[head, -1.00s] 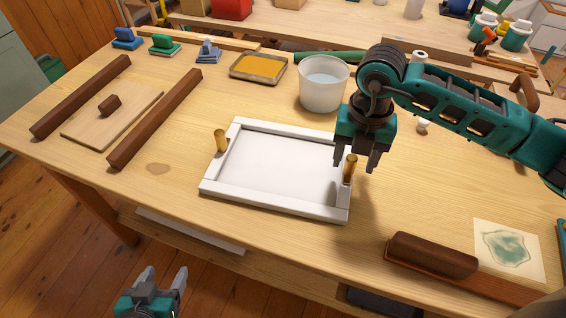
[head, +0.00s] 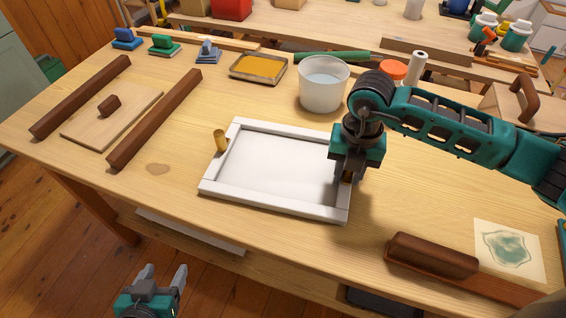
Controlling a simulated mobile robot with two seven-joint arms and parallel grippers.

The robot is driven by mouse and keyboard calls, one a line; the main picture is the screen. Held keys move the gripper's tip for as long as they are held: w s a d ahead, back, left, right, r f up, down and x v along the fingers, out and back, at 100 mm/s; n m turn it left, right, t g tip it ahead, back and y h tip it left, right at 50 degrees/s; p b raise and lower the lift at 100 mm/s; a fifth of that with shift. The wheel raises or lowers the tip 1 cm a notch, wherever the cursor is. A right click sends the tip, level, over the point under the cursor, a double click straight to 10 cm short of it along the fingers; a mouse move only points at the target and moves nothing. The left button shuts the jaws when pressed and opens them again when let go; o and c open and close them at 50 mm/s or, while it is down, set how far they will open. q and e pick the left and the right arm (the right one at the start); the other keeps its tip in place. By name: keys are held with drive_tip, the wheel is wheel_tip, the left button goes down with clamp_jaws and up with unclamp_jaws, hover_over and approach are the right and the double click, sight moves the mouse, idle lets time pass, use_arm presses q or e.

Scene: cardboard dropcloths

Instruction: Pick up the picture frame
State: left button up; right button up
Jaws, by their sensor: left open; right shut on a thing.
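The white picture frame (head: 272,208) lies flat on the wooden table, with a pale panel inside it. A brass-coloured handle (head: 220,140) stands upright on its left side. My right gripper (head: 346,180) is at the frame's right side, shut on the right brass handle, which is mostly hidden by the gripper. My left gripper (head: 160,275) is open and empty, low at the bottom of the view, in front of the table and apart from the frame.
A white bucket (head: 323,88) stands just behind the frame. Dark wooden bars (head: 157,118) and a board with a knob (head: 113,118) lie at left. A brown-handled block (head: 432,255) and a stained paper (head: 508,250) lie at front right.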

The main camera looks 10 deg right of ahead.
clamp_jaws()
drive_tip(key=shift+r, duration=0.1)
